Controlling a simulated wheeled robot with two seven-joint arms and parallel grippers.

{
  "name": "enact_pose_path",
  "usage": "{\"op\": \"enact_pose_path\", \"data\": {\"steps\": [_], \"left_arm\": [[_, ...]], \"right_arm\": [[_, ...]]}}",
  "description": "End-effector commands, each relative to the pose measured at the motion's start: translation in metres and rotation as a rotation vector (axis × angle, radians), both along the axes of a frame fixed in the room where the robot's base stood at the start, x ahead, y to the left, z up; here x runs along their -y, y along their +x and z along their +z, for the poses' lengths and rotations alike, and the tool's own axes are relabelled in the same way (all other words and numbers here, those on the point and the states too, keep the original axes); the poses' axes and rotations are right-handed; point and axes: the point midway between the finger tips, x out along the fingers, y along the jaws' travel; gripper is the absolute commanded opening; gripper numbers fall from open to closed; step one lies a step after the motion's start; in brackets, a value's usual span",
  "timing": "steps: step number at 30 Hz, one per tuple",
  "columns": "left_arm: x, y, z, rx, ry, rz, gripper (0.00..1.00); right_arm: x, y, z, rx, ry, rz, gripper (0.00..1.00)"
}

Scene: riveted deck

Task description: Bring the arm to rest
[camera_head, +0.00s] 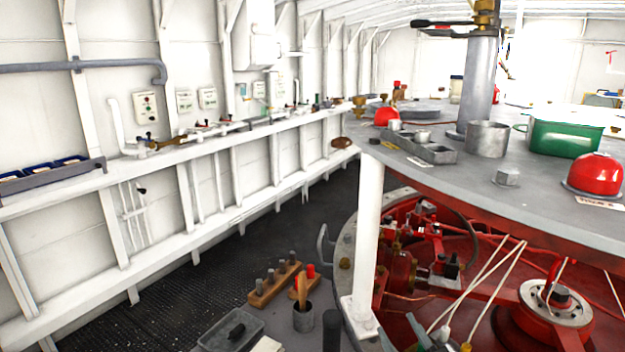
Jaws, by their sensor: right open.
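I cannot make out either of my grippers in the head view. No arm shows reaching in from the left or from the right. A dark upright cylinder (332,331) stands at the bottom edge, and I cannot tell what it is. The round grey deck table (470,178) at the right has no gripper over it.
On the table stand a grey metal cup (487,139), a green box (565,138), a red dome (596,174) and a grey tray (428,151). A white post (367,235) supports its edge. Below are a wooden peg block (274,283) and red machinery (550,305). The dark floor (190,295) is clear.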

Motion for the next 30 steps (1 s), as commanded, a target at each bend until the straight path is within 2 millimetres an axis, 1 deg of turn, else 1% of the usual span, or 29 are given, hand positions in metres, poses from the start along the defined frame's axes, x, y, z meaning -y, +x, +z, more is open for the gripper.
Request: {"op": "enact_pose_path", "data": {"steps": [1,2,3,5,6,8,9,11,12,14,15,18,21,26,27,30], "left_arm": [[0.000,0.000,0.000,0.000,0.000,0.000,0.36],[0.000,0.000,0.000,0.000,0.000,0.000,0.36],[0.000,0.000,0.000,0.000,0.000,0.000,0.36],[0.000,0.000,0.000,0.000,0.000,0.000,0.36],[0.000,0.000,0.000,0.000,0.000,0.000,0.36],[0.000,0.000,0.000,0.000,0.000,0.000,0.36],[0.000,0.000,0.000,0.000,0.000,0.000,0.36],[0.000,0.000,0.000,0.000,0.000,0.000,0.36],[0.000,0.000,0.000,0.000,0.000,0.000,0.36],[0.000,0.000,0.000,0.000,0.000,0.000,0.36],[0.000,0.000,0.000,0.000,0.000,0.000,0.36],[0.000,0.000,0.000,0.000,0.000,0.000,0.36],[0.000,0.000,0.000,0.000,0.000,0.000,0.36],[0.000,0.000,0.000,0.000,0.000,0.000,0.36],[0.000,0.000,0.000,0.000,0.000,0.000,0.36],[0.000,0.000,0.000,0.000,0.000,0.000,0.36]], "right_arm": [[0.013,-0.006,-0.016,-0.080,0.032,-0.072,0.46],[0.021,-0.009,-0.026,-0.130,0.046,-0.116,0.46],[0.031,-0.014,-0.040,-0.201,0.061,-0.168,0.46],[0.045,-0.025,-0.062,-0.313,0.077,-0.242,0.46],[0.053,-0.034,-0.079,-0.394,0.085,-0.285,0.46],[0.063,-0.051,-0.103,-0.519,0.088,-0.340,0.46],[0.068,-0.064,-0.120,-0.606,0.088,-0.371,0.46],[0.074,-0.087,-0.144,-0.740,0.082,-0.406,0.46],[0.077,-0.103,-0.158,-0.828,0.075,-0.420,0.46],[0.079,-0.127,-0.177,-0.950,0.063,-0.433,0.46],[0.079,-0.143,-0.188,-1.024,0.054,-0.435,0.46],[0.077,-0.179,-0.208,-1.187,0.030,-0.425,0.46],[0.075,-0.212,-0.221,-1.325,0.007,-0.402,0.46],[0.068,-0.262,-0.234,-1.518,-0.030,-0.344,0.46],[0.066,-0.275,-0.236,-1.566,-0.039,-0.326,0.46],[0.065,-0.264,-0.264,-1.569,-0.045,-0.328,0.46]]}}
